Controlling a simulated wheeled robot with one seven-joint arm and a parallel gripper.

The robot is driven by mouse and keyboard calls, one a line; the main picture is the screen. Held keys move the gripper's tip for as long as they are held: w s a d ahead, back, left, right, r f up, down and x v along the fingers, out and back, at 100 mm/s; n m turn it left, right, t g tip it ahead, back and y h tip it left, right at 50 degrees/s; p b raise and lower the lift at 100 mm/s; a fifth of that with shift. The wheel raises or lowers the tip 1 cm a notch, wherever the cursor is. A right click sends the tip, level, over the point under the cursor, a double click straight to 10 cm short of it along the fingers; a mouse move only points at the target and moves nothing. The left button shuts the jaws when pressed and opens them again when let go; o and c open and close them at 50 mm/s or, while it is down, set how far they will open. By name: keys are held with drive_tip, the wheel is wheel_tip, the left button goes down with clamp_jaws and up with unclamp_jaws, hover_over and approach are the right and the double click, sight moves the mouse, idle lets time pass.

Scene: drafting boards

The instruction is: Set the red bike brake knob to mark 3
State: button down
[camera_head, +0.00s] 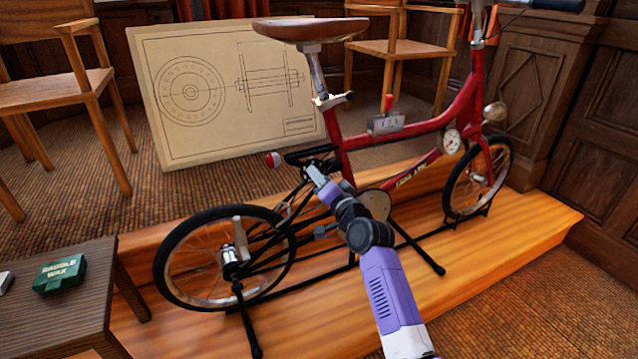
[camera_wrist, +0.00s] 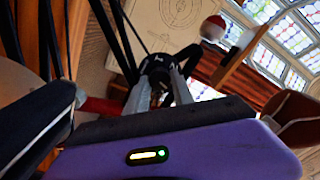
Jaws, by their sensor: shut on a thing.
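The red bike (camera_head: 470,100) stands on a black stand. A small grey box (camera_head: 386,123) with figures and an upright red handle (camera_head: 387,102) sits on its frame. The figures are too small to read surely, and I cannot tell whether this is the brake knob. A round white dial (camera_head: 452,142) sits further forward. My gripper (camera_head: 314,172) is behind the seat tube, well left of the box, by the black rear carrier. In the wrist view its fingers (camera_wrist: 165,88) are shut on a dark part (camera_wrist: 157,66), mostly hidden between them.
A red-and-white round piece (camera_head: 273,160) is close left of my gripper; it also shows in the wrist view (camera_wrist: 213,28). The saddle (camera_head: 310,30) overhangs above. The rear wheel (camera_head: 165,262) is below left. A side table (camera_head: 95,290) holds a green box (camera_head: 60,274).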

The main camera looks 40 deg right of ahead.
drive_tip(key=shift+f+n+b, duration=0.15)
drive_tip(key=shift+n+b, duration=0.45)
drive_tip(key=shift+n, duration=0.8)
drive_tip(key=c, duration=1.1)
unclamp_jaws()
drive_tip(key=p+v, duration=0.1)
drive_tip(key=v, duration=0.6)
drive_tip(key=shift+s+p, duration=0.4)
drive_tip(key=shift+a, duration=0.15)
